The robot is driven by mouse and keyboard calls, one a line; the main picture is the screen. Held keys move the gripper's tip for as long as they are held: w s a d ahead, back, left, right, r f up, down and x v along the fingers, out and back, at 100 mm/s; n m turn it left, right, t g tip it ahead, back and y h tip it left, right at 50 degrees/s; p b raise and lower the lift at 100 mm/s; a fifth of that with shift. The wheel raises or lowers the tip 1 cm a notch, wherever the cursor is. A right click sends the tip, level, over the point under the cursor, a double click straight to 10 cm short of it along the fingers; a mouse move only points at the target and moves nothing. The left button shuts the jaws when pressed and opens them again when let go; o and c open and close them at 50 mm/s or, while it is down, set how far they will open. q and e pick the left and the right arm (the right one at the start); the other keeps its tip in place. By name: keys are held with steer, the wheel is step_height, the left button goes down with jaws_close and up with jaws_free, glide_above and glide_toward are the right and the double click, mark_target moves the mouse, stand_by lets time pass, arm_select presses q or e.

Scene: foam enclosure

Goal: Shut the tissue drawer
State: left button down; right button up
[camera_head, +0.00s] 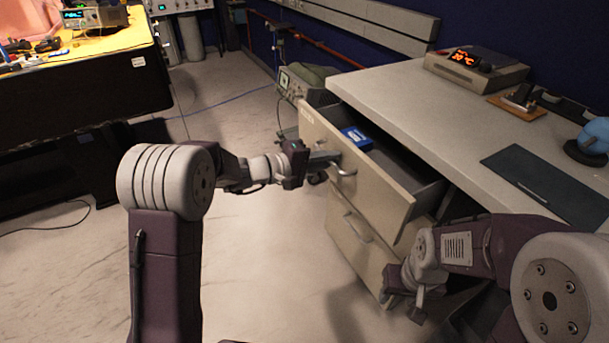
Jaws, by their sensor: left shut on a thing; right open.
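The tissue drawer (385,189) is the top drawer of the beige cabinet under the desk. It stands pulled out, and a blue box (357,138) lies inside near its front left. My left gripper (338,165) is at the drawer's front and shut on the drawer handle (345,172). My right gripper (402,304) is low beside the lower drawer front and apart from the top handle. It is open, with its fingertips partly hard to make out.
A closed lower drawer (355,236) is beneath. The desk top (430,105) holds a device with a red display (474,63), a dark mat (548,182) and a blue item (594,138). A yellow-topped bench (90,45) stands at the left. The floor between is mostly clear.

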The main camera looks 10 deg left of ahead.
mark_target(348, 152)
arm_select(q)
steer(key=shift+r+b+x, duration=0.2)
steer(key=shift+b+x, duration=0.05)
steer(key=shift+x, duration=0.75)
steer(key=shift+r+b+x, duration=0.2)
steer(key=shift+b+x, duration=0.1)
steer(key=shift+x, duration=0.7)
steer(key=shift+r+b+x, duration=0.2)
steer(key=shift+b+x, duration=0.05)
steer(key=shift+x, duration=0.75)
steer(key=shift+d, duration=0.1)
steer(key=c, duration=1.8)
jaws_free()
steer(key=p+v, duration=0.1)
steer(key=v, duration=0.8)
